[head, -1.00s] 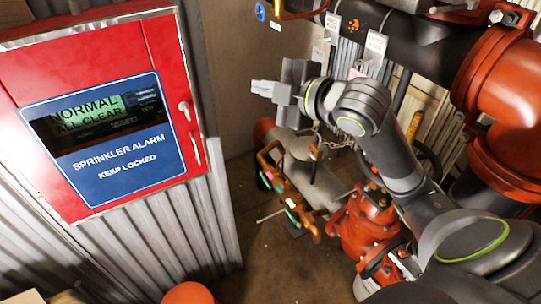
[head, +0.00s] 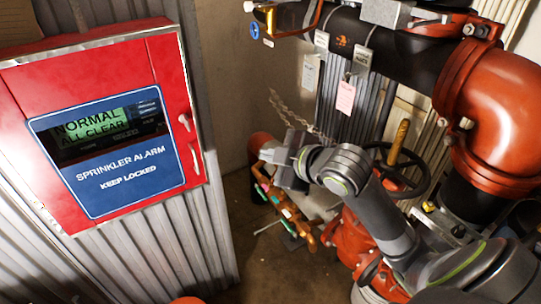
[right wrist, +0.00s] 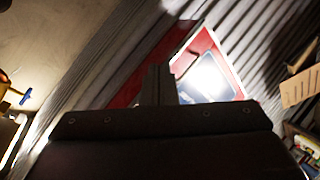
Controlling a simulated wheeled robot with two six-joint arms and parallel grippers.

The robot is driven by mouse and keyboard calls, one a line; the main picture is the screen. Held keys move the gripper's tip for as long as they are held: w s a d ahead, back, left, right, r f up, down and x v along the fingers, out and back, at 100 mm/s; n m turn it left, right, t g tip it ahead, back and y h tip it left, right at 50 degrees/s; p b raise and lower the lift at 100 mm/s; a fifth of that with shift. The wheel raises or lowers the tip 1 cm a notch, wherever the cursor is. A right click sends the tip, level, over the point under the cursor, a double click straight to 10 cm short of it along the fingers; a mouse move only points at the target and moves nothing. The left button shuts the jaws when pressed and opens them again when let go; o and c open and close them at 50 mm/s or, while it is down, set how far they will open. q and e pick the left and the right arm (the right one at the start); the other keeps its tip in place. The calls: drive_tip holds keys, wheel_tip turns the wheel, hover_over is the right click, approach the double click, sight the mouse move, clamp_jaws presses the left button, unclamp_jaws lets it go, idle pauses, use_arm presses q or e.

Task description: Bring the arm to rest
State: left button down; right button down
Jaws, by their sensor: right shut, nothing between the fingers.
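My right arm comes in from the lower right in the head view and reaches left across the red valve. Its gripper (head: 268,155) is shut and empty, in front of the lower pipework. In the right wrist view the two fingers (right wrist: 158,84) stand together with nothing between them. My left gripper is not in view.
The red sprinkler alarm panel (head: 104,128) reads NORMAL, ALL CLEAR; it also shows in the right wrist view (right wrist: 207,70). A dark handwheel (head: 409,185), a red valve body (head: 352,240) and a big orange pipe elbow (head: 498,105) stand close around my arm. Paper tags (head: 346,97) hang above.

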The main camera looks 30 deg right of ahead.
idle(0.3)
